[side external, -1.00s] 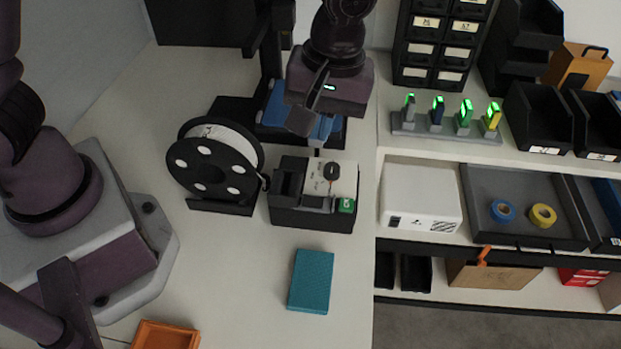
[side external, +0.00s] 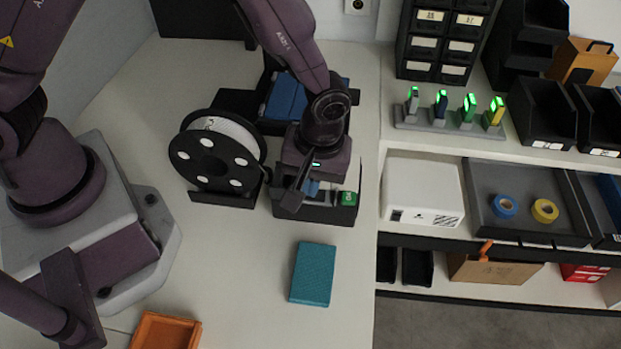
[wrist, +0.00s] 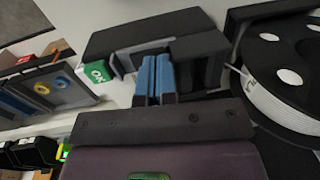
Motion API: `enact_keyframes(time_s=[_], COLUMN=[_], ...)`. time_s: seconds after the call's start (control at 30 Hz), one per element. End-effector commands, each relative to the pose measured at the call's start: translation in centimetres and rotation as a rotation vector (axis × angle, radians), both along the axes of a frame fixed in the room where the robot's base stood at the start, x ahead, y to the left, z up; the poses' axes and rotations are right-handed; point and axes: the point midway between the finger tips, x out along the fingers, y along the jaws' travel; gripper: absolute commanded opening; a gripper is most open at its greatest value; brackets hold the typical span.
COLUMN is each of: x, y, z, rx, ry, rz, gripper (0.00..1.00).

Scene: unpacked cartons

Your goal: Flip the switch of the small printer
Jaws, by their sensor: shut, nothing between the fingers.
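The small printer (side external: 325,214) is a dark box with a pale top and a green label on its right front corner. It stands on the table to the right of a filament spool. My gripper (side external: 300,192) is over the printer, pointing down, and hides much of its top in the side view. In the wrist view the shut blue fingertips (wrist: 154,62) hold nothing and are at the printer's grey front part (wrist: 126,62), beside a black block (wrist: 200,50). I cannot tell whether they touch it. I cannot make out the switch.
The black spool (side external: 215,160) with white filament stands close on the left. A blue item (side external: 287,97) lies behind the printer. A teal box (side external: 313,274) lies in front, with clear table around it. A shelf with a white box (side external: 422,190) is to the right.

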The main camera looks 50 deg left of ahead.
Motion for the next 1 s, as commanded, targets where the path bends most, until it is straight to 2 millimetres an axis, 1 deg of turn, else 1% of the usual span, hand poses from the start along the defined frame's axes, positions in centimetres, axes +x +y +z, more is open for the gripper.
enact_keyframes(time_s=[0.3,0.4,0.67,1.0], x=[0.0,-0.3,-0.2,0.8], y=[0.0,0.2,0.2,-0.9], z=[-0.1,-0.9,-0.9,-0.5], rx=[0.001,0.003,0.002,-0.002], ry=[0.001,0.004,0.003,-0.003], rz=[0.0,0.001,0.001,-0.001], gripper=[0.0,0.0,0.0,0.0])
